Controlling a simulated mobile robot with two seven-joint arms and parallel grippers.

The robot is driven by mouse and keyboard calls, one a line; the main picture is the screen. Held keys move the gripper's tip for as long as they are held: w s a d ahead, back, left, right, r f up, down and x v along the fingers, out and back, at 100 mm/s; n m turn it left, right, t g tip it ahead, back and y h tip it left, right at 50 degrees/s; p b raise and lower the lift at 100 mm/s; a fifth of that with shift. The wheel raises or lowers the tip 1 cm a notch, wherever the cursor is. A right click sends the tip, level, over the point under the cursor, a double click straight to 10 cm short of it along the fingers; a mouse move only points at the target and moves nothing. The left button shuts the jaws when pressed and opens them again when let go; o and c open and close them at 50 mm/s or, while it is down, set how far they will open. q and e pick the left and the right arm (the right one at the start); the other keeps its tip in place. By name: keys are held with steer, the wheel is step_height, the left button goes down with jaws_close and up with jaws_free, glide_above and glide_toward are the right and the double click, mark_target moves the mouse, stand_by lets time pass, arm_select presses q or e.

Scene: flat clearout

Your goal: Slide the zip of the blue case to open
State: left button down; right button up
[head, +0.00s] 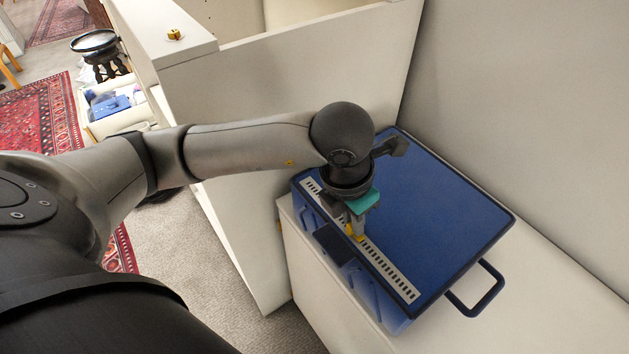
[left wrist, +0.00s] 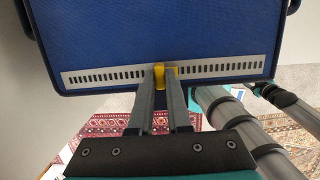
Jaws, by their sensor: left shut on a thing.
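The blue case (head: 440,205) lies flat on a white surface, with a dark handle (head: 476,289) at its right end. A pale zip strip (head: 387,268) with dark marks runs along its near edge; it also shows in the left wrist view (left wrist: 215,71). My left gripper (head: 354,232) points down at the strip, near its middle. Its fingers are shut on the yellow zip slider (left wrist: 159,76), which sits between the fingertips in the left wrist view. The fingers partly hide the slider. My right gripper is not in view.
A white wall panel (head: 275,85) stands behind and left of the case, with a small yellow item (head: 174,35) on its top. A white wall (head: 530,90) rises behind the case. The white surface (head: 575,285) is bare to the right.

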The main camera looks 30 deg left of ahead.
arm_select(q)
steer(key=shift+s, duration=0.1)
steer(key=shift+s+d, duration=0.25)
steer(key=shift+d, duration=0.35)
steer(key=shift+s+d, duration=0.25)
steer(key=shift+d, duration=0.35)
steer(key=shift+s+d, duration=0.25)
steer(key=shift+d, duration=0.35)
steer(key=shift+s+d, duration=0.25)
steer(key=shift+d, duration=0.35)
steer(key=shift+s+d, duration=0.25)
steer(key=shift+d, duration=0.4)
steer(key=shift+s+d, duration=0.25)
steer(key=shift+d, duration=0.5)
steer(key=shift+s+d, duration=0.4)
steer(key=shift+d, duration=0.45)
steer(key=shift+s+d, duration=0.35)
steer(key=shift+d, duration=0.5)
steer(key=c, duration=0.6)
jaws_free()
steer(key=shift+c, duration=0.2)
